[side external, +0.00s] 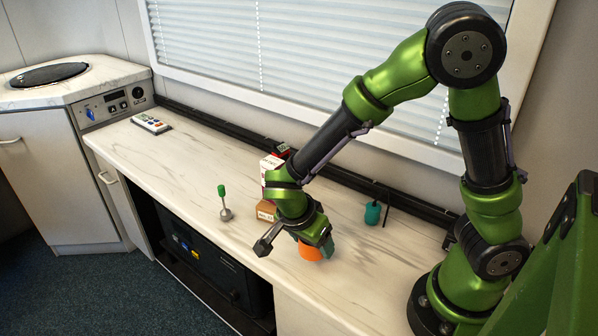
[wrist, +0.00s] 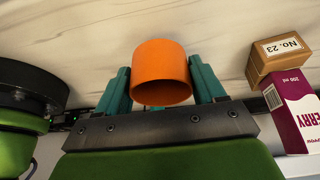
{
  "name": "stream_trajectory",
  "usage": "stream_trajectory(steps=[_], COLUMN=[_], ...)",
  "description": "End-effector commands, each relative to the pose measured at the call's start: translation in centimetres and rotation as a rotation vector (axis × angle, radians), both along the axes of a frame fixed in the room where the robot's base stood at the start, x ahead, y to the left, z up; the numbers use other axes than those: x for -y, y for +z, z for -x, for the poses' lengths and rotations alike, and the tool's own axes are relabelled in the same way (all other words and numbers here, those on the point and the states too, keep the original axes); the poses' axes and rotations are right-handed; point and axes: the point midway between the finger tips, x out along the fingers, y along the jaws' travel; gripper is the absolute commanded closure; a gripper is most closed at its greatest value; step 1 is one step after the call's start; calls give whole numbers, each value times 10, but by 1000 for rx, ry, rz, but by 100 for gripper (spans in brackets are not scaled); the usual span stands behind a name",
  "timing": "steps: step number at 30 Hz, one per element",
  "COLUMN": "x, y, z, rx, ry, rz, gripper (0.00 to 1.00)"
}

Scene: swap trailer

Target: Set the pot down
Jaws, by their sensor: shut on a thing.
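The orange pot (wrist: 160,72) is between the two teal fingers of my gripper (wrist: 160,85) in the wrist view. The fingers are shut on its sides. In the side external view the pot (side external: 309,251) shows below my gripper (side external: 318,244), over the front part of the marble-patterned counter (side external: 180,165). It is partly hidden by the gripper. I cannot tell whether its lower end touches the counter or hangs just above it.
A small brown box (side external: 266,210) and a white and purple carton (side external: 270,166) stand close behind my gripper. A green-handled tool (side external: 224,202) stands to the left, a teal container (side external: 373,213) to the right. Much of the left counter is clear.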

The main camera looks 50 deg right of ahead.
Motion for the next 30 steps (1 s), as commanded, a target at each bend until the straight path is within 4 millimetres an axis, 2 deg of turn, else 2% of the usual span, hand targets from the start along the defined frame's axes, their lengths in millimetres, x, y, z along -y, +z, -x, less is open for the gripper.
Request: stream_trajectory(steps=[9, 21, 22, 26, 30], x=[1, 0, 0, 0, 0], y=[-38, -43, -42, -42, -42], z=[1, 0, 0, 0, 0], rx=[-3, -1, 0, 0, 0], ry=[0, 2, 2, 2, 2], rz=[1, 0, -1, -1, -1], gripper=[61, 61, 27, 7, 6])
